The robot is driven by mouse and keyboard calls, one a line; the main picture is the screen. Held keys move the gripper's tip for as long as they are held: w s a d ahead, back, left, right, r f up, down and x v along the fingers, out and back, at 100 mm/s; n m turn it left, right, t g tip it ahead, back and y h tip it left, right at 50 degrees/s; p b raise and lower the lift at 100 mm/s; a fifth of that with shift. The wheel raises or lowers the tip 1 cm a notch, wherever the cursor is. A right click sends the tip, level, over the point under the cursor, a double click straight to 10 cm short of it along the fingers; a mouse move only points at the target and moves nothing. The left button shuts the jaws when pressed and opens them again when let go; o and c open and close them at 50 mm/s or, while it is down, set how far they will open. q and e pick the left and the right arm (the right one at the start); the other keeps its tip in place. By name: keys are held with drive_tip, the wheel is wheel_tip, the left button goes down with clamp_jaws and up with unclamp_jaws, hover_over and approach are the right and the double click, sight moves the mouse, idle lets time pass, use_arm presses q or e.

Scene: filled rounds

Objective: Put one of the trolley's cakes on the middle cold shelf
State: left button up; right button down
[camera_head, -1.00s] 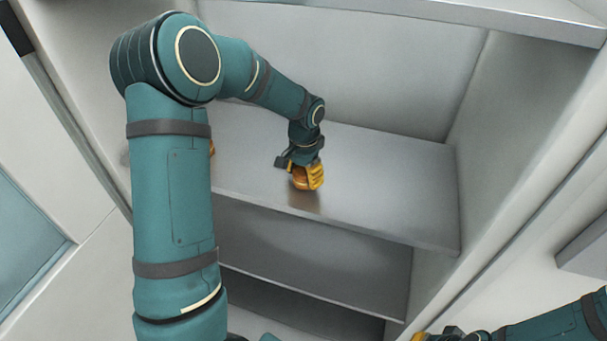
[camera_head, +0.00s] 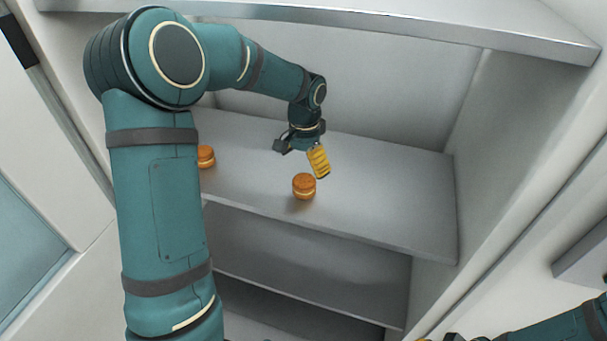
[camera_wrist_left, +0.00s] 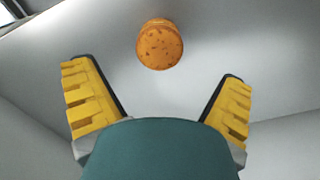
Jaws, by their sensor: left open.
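An orange-brown round cake with a pale filling band (camera_head: 304,187) stands upright on the middle shelf (camera_head: 390,205), near its front edge. A second similar cake (camera_head: 206,157) stands farther left on this shelf, partly behind my left arm. My left gripper (camera_head: 318,163) is open and empty, just behind and above the nearer cake, apart from it. In the left wrist view a cake (camera_wrist_left: 160,46) lies beyond the two spread yellow fingers (camera_wrist_left: 155,78). My right gripper (camera_head: 432,339) barely shows at the bottom edge; its fingers are mostly cut off. The trolley is not in view.
An upper shelf (camera_head: 400,30) overhangs the back. A lower shelf (camera_head: 320,250) lies beneath the middle one. A side wall (camera_head: 500,150) closes the right. The right half of the middle shelf is clear.

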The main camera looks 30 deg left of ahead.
sight(304, 180)
use_arm(q)
drive_tip(key=shift+r+p, duration=0.3)
drive_tip(key=shift+r, duration=1.95)
